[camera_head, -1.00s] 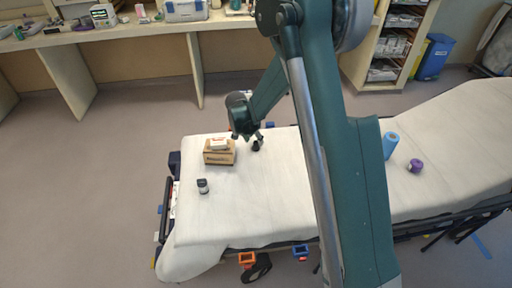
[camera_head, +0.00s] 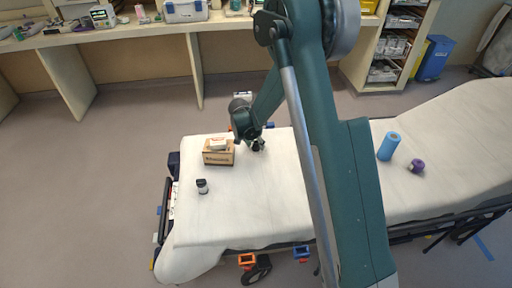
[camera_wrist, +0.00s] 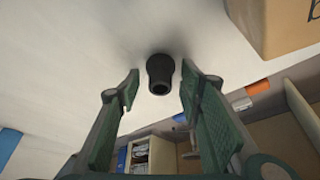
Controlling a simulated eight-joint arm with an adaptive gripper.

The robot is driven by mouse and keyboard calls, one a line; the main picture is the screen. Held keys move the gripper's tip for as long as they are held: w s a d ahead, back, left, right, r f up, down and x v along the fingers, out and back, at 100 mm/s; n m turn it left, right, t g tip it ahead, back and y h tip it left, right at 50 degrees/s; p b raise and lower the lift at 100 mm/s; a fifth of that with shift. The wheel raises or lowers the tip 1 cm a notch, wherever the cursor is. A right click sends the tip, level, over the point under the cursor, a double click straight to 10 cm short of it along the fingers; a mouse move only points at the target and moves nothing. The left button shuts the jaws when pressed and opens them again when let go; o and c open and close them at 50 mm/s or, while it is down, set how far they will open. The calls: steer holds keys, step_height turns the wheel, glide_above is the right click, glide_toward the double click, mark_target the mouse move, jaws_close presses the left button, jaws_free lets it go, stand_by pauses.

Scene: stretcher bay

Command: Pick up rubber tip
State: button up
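The rubber tip (camera_wrist: 160,74) is a small black, hollow, cup-like piece on the white stretcher sheet. In the wrist view it sits between the spread fingers of my gripper (camera_wrist: 160,86), near their ends, with a gap on both sides. My gripper is open and empty. In the head view my gripper (camera_head: 257,145) is low over the sheet, to the right of the cardboard box, and its fingers largely hide the tip.
A cardboard box (camera_head: 218,158) with a small white box (camera_head: 218,143) on it stands just left of my gripper. A small dark-and-white bottle (camera_head: 202,187) stands nearer the front. A blue roll (camera_head: 388,146) and a purple roll (camera_head: 417,166) lie right. The sheet's front middle is clear.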

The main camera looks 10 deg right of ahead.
mark_target(256, 142)
steer(key=shift+c, duration=0.5)
steer(key=c, duration=0.6)
steer(key=shift+r+p, duration=1.25)
steer(key=shift+r, duration=3.75)
